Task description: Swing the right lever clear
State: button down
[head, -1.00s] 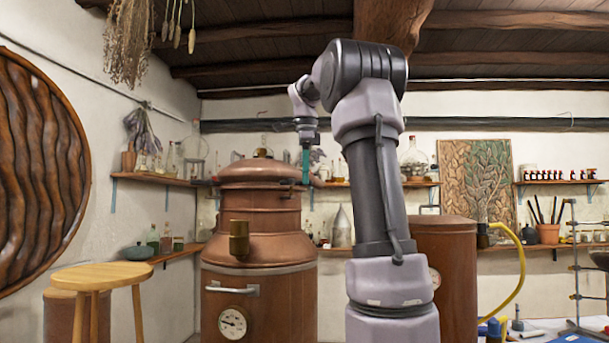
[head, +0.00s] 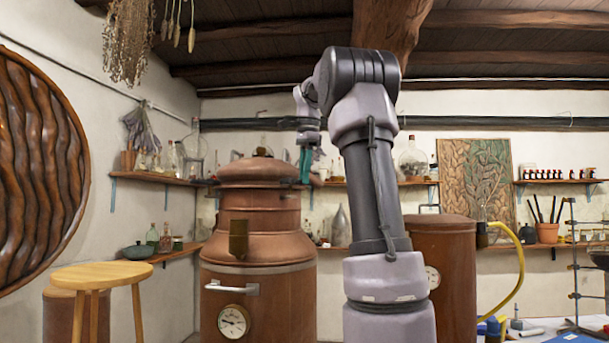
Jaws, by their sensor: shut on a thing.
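The copper still (head: 258,250) stands left of centre, with a domed lid on top. The right lever (head: 305,168) is a small teal upright piece at the right edge of the lid, partly hidden by my gripper. My gripper (head: 306,150) comes down from above at this edge and is shut on the lever. The fingers are small in the view and their exact hold is hard to make out.
A brass spout (head: 239,238), a bar handle (head: 231,287) and a gauge (head: 233,321) are on the still's front. A wooden stool (head: 102,275) stands left. A second copper vessel (head: 447,260) stands right, behind my arm. Shelves with bottles line the walls.

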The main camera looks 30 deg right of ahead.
jog(key=c, duration=0.8)
grip_release()
jog(key=r, duration=0.3)
jog(key=s+r, duration=0.1)
jog(key=r, duration=0.3)
jog(key=s+r, duration=0.1)
jog(key=r, duration=0.2)
jog(key=shift+r, duration=0.3)
jog(key=shift+s+a, duration=0.1)
jog(key=s+a+f+n+t, duration=0.1)
jog(key=s+a+f+n, duration=0.3)
jog(key=f, duration=0.6)
jog(key=s+a+f+n+t+y, duration=0.1)
jog(key=s+a+f+n+t, duration=0.1)
jog(key=s+a+f+n, duration=0.3)
jog(key=s+a+f+n+t+y, duration=0.1)
jog(key=s+a+f+n, duration=0.4)
jog(key=s+f, duration=0.6)
jog(key=shift+s+a+f+t, duration=0.15)
jog(key=shift+a+f, duration=0.3)
jog(key=shift+f, duration=0.25)
jog(key=shift+a+f+t, duration=0.2)
jog(key=shift+a+f, duration=0.2)
jog(key=shift+f, duration=0.35)
jog(key=shift+s+a+f+t, duration=0.15)
jog(key=shift+a+f, duration=0.3)
jog(key=shift+f, duration=0.25)
